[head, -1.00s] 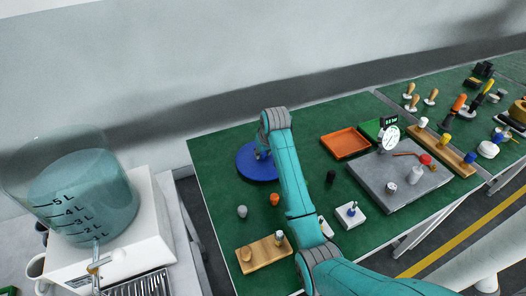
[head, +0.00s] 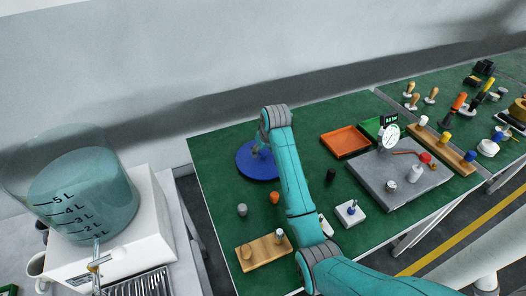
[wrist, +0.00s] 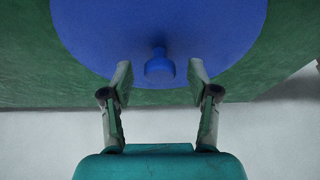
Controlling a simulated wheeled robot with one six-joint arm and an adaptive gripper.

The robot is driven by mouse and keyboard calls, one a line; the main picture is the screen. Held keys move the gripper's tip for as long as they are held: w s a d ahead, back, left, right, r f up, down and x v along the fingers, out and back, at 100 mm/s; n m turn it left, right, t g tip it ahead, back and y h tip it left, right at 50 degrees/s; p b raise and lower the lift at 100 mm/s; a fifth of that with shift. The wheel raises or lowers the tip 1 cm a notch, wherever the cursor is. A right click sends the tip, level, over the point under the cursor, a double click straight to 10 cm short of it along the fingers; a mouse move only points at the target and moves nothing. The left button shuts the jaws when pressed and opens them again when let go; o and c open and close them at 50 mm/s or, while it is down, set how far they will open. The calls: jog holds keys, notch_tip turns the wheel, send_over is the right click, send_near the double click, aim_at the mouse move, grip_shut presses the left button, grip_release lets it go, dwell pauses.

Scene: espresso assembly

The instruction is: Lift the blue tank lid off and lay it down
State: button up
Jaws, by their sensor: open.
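The blue tank lid (head: 250,166) lies flat on the green table near its back left corner. It also fills the top of the wrist view (wrist: 110,40), with its blue knob (wrist: 160,68) between and just beyond my fingertips. My gripper (wrist: 160,80) is open, with a gap on both sides of the knob. In the head view my gripper (head: 262,148) is over the lid, partly hidden by my arm. The clear tank (head: 80,195) with litre marks stands on the white machine at the left, with no lid on its top.
An orange tray (head: 345,141) and a grey plate (head: 385,180) with a dial gauge lie to the right. A wooden board (head: 263,250) is at the front. Small knobs and an orange piece (head: 275,197) stand near my arm. The wall is behind the table.

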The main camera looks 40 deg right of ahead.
jog(key=v, duration=1.1)
jog(key=shift+r, duration=0.1)
